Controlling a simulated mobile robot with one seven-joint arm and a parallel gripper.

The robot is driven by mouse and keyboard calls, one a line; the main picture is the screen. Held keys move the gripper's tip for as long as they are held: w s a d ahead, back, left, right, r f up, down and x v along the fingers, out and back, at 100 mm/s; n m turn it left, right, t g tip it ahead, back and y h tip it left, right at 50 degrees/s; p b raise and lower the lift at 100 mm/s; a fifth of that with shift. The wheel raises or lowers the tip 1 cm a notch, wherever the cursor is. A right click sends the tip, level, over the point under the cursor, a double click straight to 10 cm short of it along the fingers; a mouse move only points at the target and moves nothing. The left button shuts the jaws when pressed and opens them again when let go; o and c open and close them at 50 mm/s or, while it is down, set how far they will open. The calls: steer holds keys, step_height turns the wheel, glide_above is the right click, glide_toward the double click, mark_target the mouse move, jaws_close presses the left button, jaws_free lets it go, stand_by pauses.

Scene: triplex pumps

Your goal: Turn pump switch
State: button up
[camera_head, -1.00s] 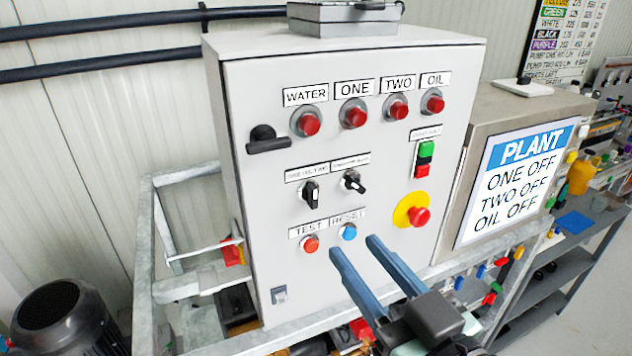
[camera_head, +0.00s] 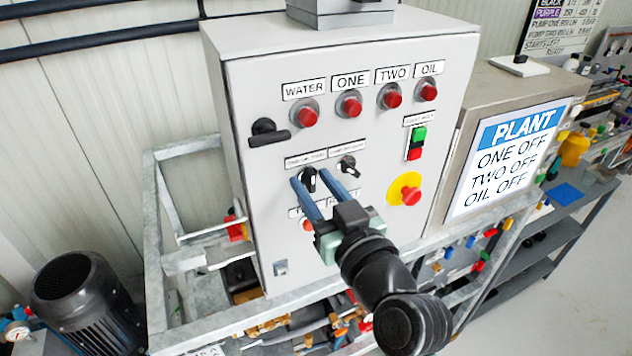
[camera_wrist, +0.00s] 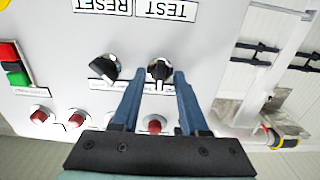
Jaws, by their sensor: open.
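A light grey control cabinet (camera_head: 255,190) carries two black rotary switches below a row of red lamps. The left rotary switch (camera_head: 309,182) shows between the fingertips of my gripper (camera_head: 311,175). The right rotary switch (camera_head: 347,166) is just right of the right finger. The wrist view is upside down; there the left switch (camera_wrist: 159,70) sits between the tips of my open gripper (camera_wrist: 157,80), and the right switch (camera_wrist: 104,67) is outside them. Whether the fingers touch the switch I cannot tell.
A red emergency button (camera_head: 410,195) on a yellow disc and a green-red switch (camera_head: 417,142) are to the right. A black handle (camera_head: 268,137) is at upper left. A screen (camera_head: 510,155) reads ONE OFF, TWO OFF, OIL OFF. A metal frame surrounds the cabinet's lower part.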

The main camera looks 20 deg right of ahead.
jaws_close()
stand_by(0.4)
steer(key=m, duration=0.4)
steer(key=shift+m, duration=0.3)
steer(key=shift+d+m+p, duration=0.1)
steer(key=shift+m+p, duration=0.6)
steer(key=shift+m, duration=1.3)
jaws_free()
